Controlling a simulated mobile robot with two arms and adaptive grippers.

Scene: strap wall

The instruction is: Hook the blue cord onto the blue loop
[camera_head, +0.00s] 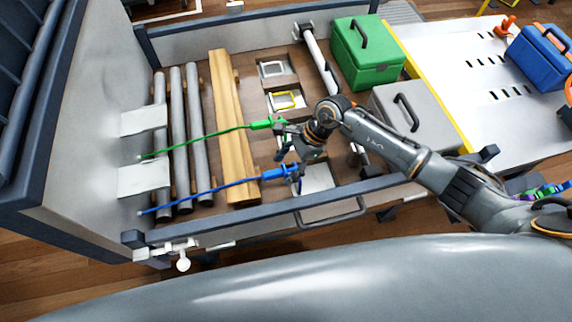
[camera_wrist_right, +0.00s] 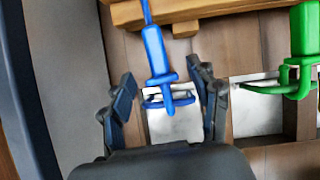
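The blue cord (camera_head: 215,190) runs taut from the left wall to a blue end piece (camera_head: 277,173) over the truck bed. In the right wrist view the blue end piece (camera_wrist_right: 157,55) points down between my right gripper's fingers, with a visible gap on both sides. My right gripper (camera_head: 291,164) is open around it, and its fingers also show in the wrist view (camera_wrist_right: 165,85). A blue ring-like part (camera_wrist_right: 152,102) crosses the tip above a pale plate (camera_wrist_right: 175,127); I cannot tell for certain whether the hook is through the loop. My left gripper is not in view.
A green cord (camera_head: 195,140) runs parallel, its green end piece (camera_wrist_right: 304,35) close to my right gripper. A yellow loop (camera_head: 287,100) sits in a recessed plate. Wooden beams (camera_head: 232,125), pipes (camera_head: 180,125), a green box (camera_head: 366,52) and a grey box (camera_head: 402,112) surround the area.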

